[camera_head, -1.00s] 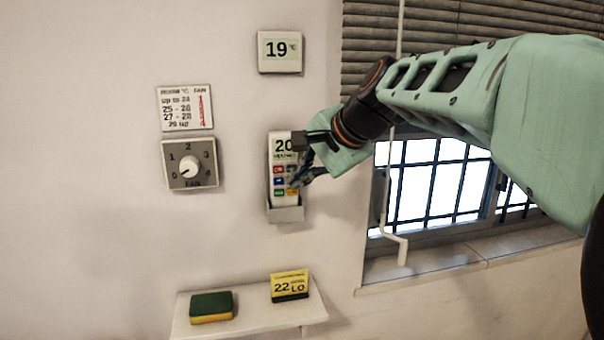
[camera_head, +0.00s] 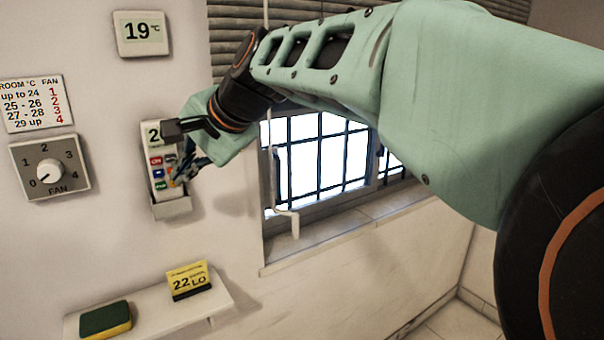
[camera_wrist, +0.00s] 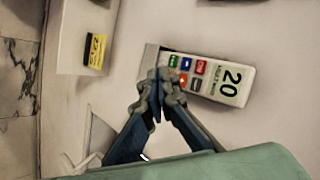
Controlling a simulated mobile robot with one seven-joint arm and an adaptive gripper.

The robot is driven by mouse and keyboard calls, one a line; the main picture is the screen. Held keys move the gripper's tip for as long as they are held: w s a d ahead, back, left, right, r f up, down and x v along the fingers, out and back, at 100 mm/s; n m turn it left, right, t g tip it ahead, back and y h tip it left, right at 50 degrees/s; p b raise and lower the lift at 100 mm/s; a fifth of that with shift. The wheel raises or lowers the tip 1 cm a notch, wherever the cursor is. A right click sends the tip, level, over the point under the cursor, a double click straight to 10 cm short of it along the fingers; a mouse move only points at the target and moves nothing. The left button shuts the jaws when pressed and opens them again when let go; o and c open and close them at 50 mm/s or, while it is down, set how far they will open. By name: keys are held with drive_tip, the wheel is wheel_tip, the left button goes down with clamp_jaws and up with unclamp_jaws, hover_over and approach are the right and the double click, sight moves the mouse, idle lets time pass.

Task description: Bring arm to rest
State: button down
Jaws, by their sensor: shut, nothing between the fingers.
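My green arm reaches in from the right in the head view, and my gripper (camera_head: 180,178) is in front of the white remote (camera_head: 155,170) in its wall holder (camera_head: 172,207). In the wrist view my gripper (camera_wrist: 158,88) is shut and empty, its fingertips beside the coloured buttons of the remote (camera_wrist: 213,80). I cannot tell whether the fingertips touch it. The remote's display reads 20 in the wrist view; my wrist partly hides it in the head view.
A fan dial (camera_head: 50,170) pointing near 0, a fan chart (camera_head: 34,104) and a 19 °C display (camera_head: 141,33) are on the wall. A shelf (camera_head: 150,309) below holds a sponge (camera_head: 106,320) and a yellow 22 LO card (camera_head: 189,281). A barred window (camera_head: 325,155) with blinds (camera_head: 235,50) is behind my arm.

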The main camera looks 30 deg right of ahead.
drive_tip(key=s+f+n+g+h+p, duration=0.1)
drive_tip(key=s+f+n, duration=0.4)
drive_tip(key=s, duration=0.6)
drive_tip(key=s+f+n+g+h+p, duration=0.2)
drive_tip(key=s+f+n+p, duration=0.3)
drive_tip(key=s, duration=0.6)
wheel_tip(320, 180, down, 2)
drive_tip(key=shift+f+n+h, duration=0.2)
drive_tip(key=shift+n+h, duration=0.2)
drive_tip(key=shift+n, duration=0.1)
